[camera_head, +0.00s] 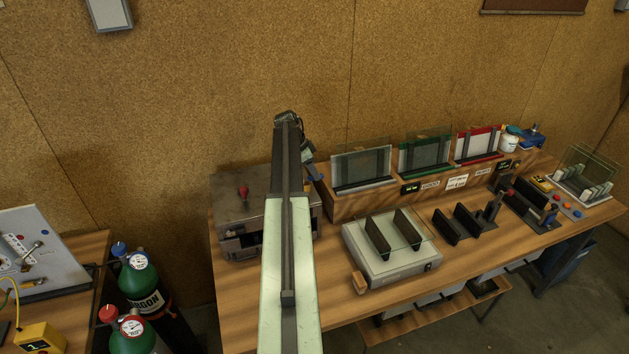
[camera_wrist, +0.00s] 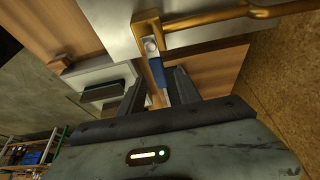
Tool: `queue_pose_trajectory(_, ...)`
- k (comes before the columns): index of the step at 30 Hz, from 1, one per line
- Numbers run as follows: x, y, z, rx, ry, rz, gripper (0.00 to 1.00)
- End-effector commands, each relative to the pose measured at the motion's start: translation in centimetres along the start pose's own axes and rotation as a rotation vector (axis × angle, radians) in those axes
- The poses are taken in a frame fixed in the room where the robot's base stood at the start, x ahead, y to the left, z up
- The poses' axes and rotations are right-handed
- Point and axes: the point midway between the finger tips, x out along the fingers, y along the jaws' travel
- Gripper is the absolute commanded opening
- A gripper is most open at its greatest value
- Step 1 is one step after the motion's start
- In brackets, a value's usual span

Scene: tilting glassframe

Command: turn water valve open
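The water valve shows in the wrist view as a blue-sleeved lever (camera_wrist: 158,71) with a pale metal end, beside a brass pipe (camera_wrist: 215,26). My gripper (camera_wrist: 160,80) is open. Its two dark fingers stand apart on either side of the blue lever, which lies between or just beyond their tips. I see no clear contact; a gap shows on both sides. In the head view my arm hides most of the gripper and the valve. A small blue part shows just right of the arm's far end, but I cannot tell if it is the lever.
A metal box with a red knob (camera_head: 243,191) stands at the bench's left end. A white device (camera_head: 393,262) with dark uprights and glass is right of my arm. Glass panes stand in a wooden rack (camera_head: 345,204) behind. Gas cylinders (camera_head: 141,280) stand left of the bench.

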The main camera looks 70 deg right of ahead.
Motion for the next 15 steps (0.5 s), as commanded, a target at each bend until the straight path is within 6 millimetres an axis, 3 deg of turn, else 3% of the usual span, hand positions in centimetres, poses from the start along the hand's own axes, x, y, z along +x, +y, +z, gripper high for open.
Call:
queue_pose_trajectory(2,1.36,-0.02,0.17,0.0,0.0,0.0,0.4)
queue_pose_trajectory(10,1.19,-0.01,-0.02,-0.001,0.0,0.0,0.4)
queue_pose_trajectory(14,1.18,-0.01,-0.02,-0.001,0.0,0.0,0.04)
queue_pose_trajectory(15,1.18,-0.01,-0.01,0.0,0.0,0.0,0.0)
